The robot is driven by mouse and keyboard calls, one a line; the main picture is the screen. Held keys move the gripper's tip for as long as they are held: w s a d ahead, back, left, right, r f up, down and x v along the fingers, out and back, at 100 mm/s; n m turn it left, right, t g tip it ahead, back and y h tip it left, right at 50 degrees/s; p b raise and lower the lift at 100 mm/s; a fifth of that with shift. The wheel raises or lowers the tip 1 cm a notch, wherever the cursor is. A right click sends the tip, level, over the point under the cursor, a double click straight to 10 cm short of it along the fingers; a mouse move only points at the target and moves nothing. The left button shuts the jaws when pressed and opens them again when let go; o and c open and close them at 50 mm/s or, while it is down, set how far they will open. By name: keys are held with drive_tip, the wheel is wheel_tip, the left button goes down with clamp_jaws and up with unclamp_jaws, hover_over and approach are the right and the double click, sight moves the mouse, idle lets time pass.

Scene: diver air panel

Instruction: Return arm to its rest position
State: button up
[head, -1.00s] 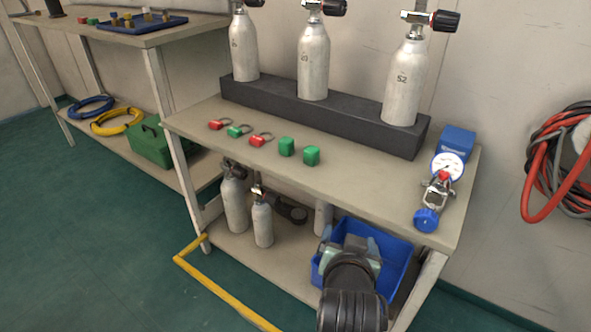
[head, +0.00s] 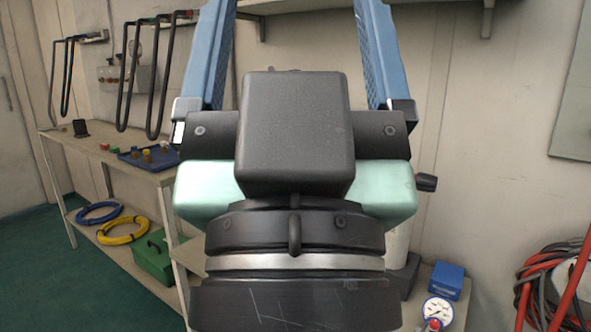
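My gripper (head: 290,30) fills the middle of the head view, very close to the camera. It points up, with its two blue fingers spread wide apart and reaching past the top edge. Nothing shows between the visible parts of the fingers except bare wall and part of a shelf. The fingertips themselves are out of the picture. My wrist and gripper body hide most of the near bench and nearly all of the cylinders.
A pressure gauge (head: 437,311) and a blue box (head: 448,281) show at lower right. Red and black hoses (head: 556,285) hang on the right wall. At left, a bench holds a blue tray (head: 150,159); a yellow coil (head: 122,231) and green case (head: 153,255) lie below.

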wheel_tip(320, 180, up, 30)
drive_tip(key=p, duration=2.7)
drive_tip(key=shift+p, duration=0.35)
